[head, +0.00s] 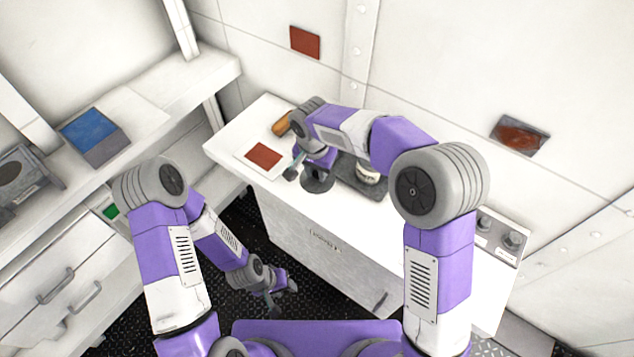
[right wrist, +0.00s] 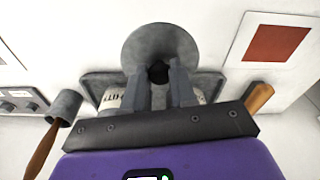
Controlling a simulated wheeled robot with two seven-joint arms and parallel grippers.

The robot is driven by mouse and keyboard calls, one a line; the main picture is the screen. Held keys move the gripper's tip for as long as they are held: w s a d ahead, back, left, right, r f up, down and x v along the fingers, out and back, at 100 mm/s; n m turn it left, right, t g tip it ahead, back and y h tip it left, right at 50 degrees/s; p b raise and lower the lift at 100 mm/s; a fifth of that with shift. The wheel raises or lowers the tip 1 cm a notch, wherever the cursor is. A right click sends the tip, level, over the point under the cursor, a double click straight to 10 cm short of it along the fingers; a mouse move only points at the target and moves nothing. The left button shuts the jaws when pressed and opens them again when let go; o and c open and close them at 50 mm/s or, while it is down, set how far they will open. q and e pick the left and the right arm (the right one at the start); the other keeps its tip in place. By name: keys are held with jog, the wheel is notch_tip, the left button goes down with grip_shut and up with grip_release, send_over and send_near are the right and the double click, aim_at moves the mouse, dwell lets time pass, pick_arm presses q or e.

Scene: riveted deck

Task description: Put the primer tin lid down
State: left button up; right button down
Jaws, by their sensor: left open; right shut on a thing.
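The primer tin lid (right wrist: 160,42) is a round grey disc with a dark knob in the right wrist view. My right gripper (right wrist: 158,78) is shut on its knob. In the head view the lid (head: 318,184) shows as a dark disc below my right gripper (head: 316,172), left of the dark tray. A pale labelled tin (head: 368,173) stands on the tray (head: 375,192). In the right wrist view my fingers partly hide labelled surfaces (right wrist: 110,99). I cannot tell whether the lid touches the counter. My left gripper (head: 281,297) is open and empty, low over the floor.
The white counter (head: 345,225) has bare room in front of the tray. A red card (head: 263,156) and a wooden-handled thing (head: 281,124) lie at its left end. Knobs (head: 512,240) sit at the right. A wooden-handled tool (right wrist: 62,112) shows in the wrist view.

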aim_at(316, 182)
notch_tip(316, 182, down, 2)
jog(key=shift+s+f, duration=0.1)
jog(key=shift+s, duration=0.05)
jog(key=shift+f+b, duration=0.35)
jog(key=shift+f, duration=2.15)
jog(key=shift+f, duration=0.2)
jog(key=c, duration=0.9)
grip_release()
jog(key=shift+r, duration=0.1)
